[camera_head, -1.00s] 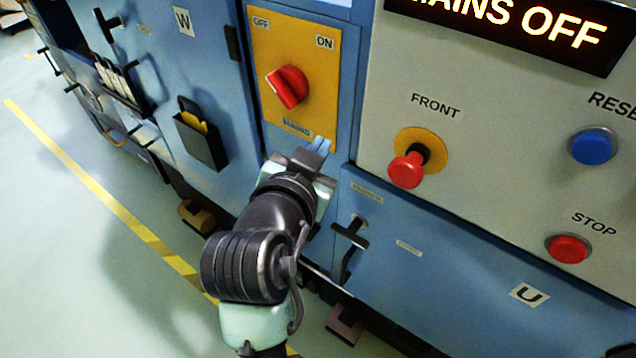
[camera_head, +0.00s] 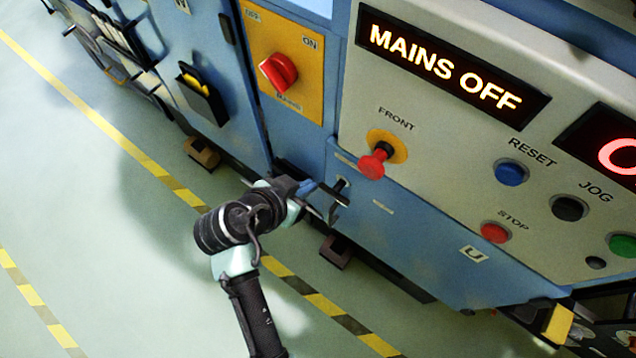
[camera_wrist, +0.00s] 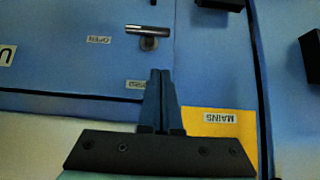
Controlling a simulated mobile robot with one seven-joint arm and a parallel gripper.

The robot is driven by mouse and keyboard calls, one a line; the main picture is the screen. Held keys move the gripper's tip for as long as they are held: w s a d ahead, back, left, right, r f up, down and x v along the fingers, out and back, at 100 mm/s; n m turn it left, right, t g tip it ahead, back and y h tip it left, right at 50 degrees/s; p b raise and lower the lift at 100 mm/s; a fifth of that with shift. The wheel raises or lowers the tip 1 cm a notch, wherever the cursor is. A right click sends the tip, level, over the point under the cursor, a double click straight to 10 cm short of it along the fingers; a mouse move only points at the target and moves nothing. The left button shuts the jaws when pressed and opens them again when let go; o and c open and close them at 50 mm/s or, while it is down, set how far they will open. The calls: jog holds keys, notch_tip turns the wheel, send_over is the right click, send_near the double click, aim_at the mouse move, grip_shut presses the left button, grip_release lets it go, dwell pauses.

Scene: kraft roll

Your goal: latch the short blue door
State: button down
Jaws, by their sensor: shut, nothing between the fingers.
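The short blue door (camera_head: 400,232) is the low panel under the grey control face, marked U. It looks about flush, but I cannot tell whether it sits fully home. Its dark T-handle (camera_head: 339,194) is at the door's left end. In the wrist view the handle (camera_wrist: 147,29) lies crosswise on its round base, level with an OPEN label (camera_wrist: 99,40); another small label (camera_wrist: 140,85) is closer to my fingers. My gripper (camera_head: 312,186) is shut and empty in front of the handle's left side. In the wrist view my fingertips (camera_wrist: 160,72) are apart from the handle.
A yellow panel with a red mains switch (camera_head: 278,73) is above my gripper. A red FRONT knob (camera_head: 373,162) juts out above the door. A black bin (camera_head: 202,97) hangs on the W door to the left. The floor (camera_head: 120,260) in front is clear.

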aim_at(325, 184)
jog(key=w+f, duration=0.1)
jog(key=f, duration=0.1)
jog(key=w+d+f, duration=0.1)
jog(key=f, duration=0.1)
jog(key=w+d+f, duration=0.1)
jog(key=f, duration=0.2)
jog(key=shift+w+d, duration=0.15)
jog(key=shift+d, duration=0.05)
jog(key=shift+f, duration=0.45)
jog(key=shift+f, duration=0.1)
jog(key=shift+a, duration=0.15)
